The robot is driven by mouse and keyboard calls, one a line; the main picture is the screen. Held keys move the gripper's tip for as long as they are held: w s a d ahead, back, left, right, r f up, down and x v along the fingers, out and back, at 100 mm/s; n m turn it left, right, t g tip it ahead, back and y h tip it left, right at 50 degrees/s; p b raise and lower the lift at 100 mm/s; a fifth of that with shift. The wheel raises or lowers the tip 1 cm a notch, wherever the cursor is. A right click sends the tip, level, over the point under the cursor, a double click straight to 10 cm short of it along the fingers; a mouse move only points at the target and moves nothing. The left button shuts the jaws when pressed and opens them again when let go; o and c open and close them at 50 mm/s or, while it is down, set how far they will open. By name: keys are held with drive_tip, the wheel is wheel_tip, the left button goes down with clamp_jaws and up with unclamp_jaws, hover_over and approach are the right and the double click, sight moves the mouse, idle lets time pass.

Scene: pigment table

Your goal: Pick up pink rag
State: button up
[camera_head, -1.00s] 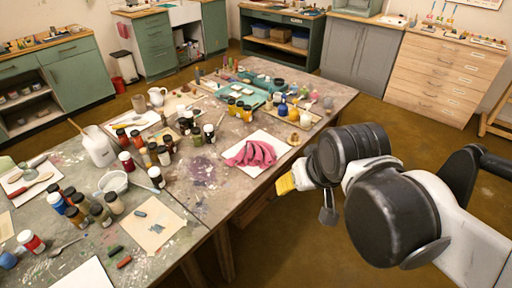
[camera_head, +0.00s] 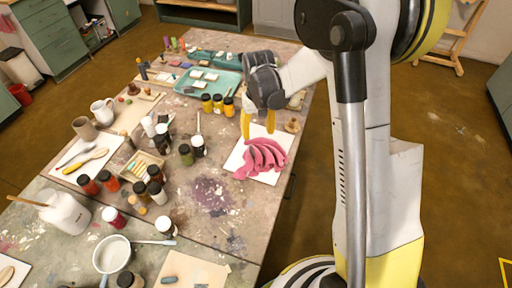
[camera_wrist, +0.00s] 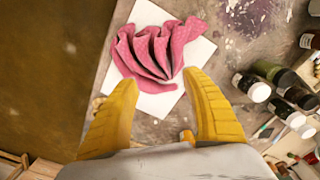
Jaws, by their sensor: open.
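The pink rag (camera_head: 262,158) lies folded in ridges on a white sheet (camera_head: 236,158) near the table's right edge. In the wrist view the rag (camera_wrist: 155,50) lies on the sheet (camera_wrist: 200,50), beyond my fingertips. My gripper (camera_head: 257,124) is above the far part of the sheet, with its yellow fingers pointing down. In the wrist view my gripper (camera_wrist: 160,85) shows two yellow fingers spread wide, with nothing between them. The fingers look apart from the rag.
Paint-stained table (camera_head: 212,195) in front is bare.

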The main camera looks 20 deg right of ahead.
drive_tip(key=b, duration=0.2)
hover_over(259, 150)
wheel_tip(259, 150, down, 4)
drive_tip(key=shift+f, duration=0.2)
wheel_tip(259, 150, down, 6)
drive_tip(key=shift+d+r+b, duration=0.1)
drive_tip(key=shift+d+b, duration=0.05)
drive_tip(key=shift+b, duration=1)
drive_tip(key=shift+r, duration=0.1)
clamp_jaws()
